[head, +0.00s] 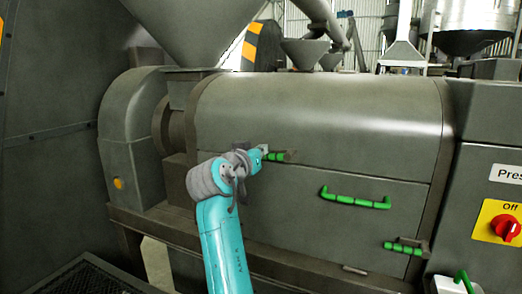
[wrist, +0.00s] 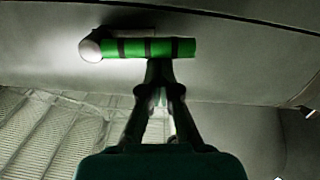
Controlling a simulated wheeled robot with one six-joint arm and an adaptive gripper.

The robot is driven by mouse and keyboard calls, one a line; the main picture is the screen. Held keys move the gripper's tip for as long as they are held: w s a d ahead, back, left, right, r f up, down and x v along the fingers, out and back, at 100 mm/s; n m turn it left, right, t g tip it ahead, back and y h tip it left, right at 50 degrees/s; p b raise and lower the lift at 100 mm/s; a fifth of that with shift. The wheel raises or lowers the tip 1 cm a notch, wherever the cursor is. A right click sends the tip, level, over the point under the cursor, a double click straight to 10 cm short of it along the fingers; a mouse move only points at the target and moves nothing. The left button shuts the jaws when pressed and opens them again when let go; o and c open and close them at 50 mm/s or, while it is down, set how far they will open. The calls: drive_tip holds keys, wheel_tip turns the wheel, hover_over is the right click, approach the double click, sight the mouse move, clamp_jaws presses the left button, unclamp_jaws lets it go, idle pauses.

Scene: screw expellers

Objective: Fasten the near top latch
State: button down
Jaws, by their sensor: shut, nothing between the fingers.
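The top latch (head: 275,156) is a green bar with dark bands on the upper edge of the machine's front door panel (head: 300,190). In the head view it lies about level, just right of my wrist. In the wrist view the green latch bar (wrist: 172,48) lies across the top, with a pale round end at its left. My gripper (wrist: 160,78) is shut and empty, its fingertips close together just below the bar in that picture. I cannot tell whether they touch it. In the head view my wrist hides the fingers.
A green handle (head: 355,199) sticks out of the door to the right. A lower green latch (head: 403,248) is near the door's bottom right. A control box with a red knob (head: 505,227) stands at the far right. A grey housing (head: 130,140) stands at the left.

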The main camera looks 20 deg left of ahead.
drive_tip(key=shift+d+f+n+t+h, duration=0.15)
drive_tip(key=shift+d+f+n, duration=0.6)
drive_tip(key=shift+f+n, duration=1.2)
drive_tip(key=shift+d+f+n+t+h, duration=0.15)
drive_tip(key=shift+d+f+n, duration=0.65)
drive_tip(key=shift+n, duration=2.2)
drive_tip(key=shift+d+f+n+h, duration=0.2)
drive_tip(key=shift+d+f+n, duration=0.5)
drive_tip(key=shift+f+n, duration=1.25)
drive_tip(key=shift+d+r+n, duration=0.15)
drive_tip(key=shift+r+n, duration=0.35)
